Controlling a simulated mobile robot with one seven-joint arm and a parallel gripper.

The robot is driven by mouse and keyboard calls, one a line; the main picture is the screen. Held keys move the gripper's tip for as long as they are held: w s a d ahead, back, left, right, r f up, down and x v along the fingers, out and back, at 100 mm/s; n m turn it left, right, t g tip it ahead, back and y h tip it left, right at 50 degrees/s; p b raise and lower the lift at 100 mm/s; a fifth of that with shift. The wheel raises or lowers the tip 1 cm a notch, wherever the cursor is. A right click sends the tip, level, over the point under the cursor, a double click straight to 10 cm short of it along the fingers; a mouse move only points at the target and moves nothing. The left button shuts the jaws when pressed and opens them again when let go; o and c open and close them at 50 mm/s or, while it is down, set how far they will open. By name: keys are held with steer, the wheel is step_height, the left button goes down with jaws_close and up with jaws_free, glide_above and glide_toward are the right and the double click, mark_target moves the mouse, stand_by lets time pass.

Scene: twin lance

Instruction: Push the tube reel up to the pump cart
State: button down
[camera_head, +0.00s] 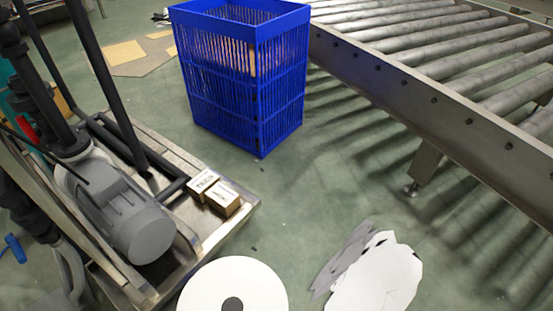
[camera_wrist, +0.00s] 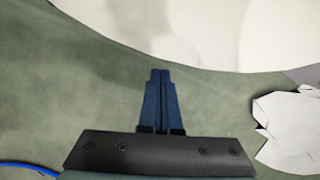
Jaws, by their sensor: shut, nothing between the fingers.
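The tube reel (camera_head: 258,284) is a white disc with a dark grey centre at the bottom edge of the head view, partly cut off. The pump cart (camera_head: 232,226) is a metal platform on the left with a grey motor (camera_head: 135,220) on it. The reel lies close beside the cart's near right side; I cannot tell if they touch. In the wrist view the reel (camera_wrist: 215,35) fills the top. My gripper (camera_wrist: 160,72) is shut and empty, its tips pointing at the reel's rim with a strip of floor showing between. My gripper is outside the head view.
Two small boxes (camera_head: 213,192) sit on the cart. A blue slatted crate (camera_head: 245,85) stands beyond it. A roller conveyor (camera_head: 440,95) runs along the right. Torn white and grey sheets (camera_head: 378,278) lie right of the reel. Green floor between crate and reel is mostly clear.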

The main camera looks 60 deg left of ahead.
steer(key=p+v, duration=0.7)
steer(key=v, duration=0.3)
steer(key=shift+d, duration=0.35)
steer(key=shift+w, duration=0.15)
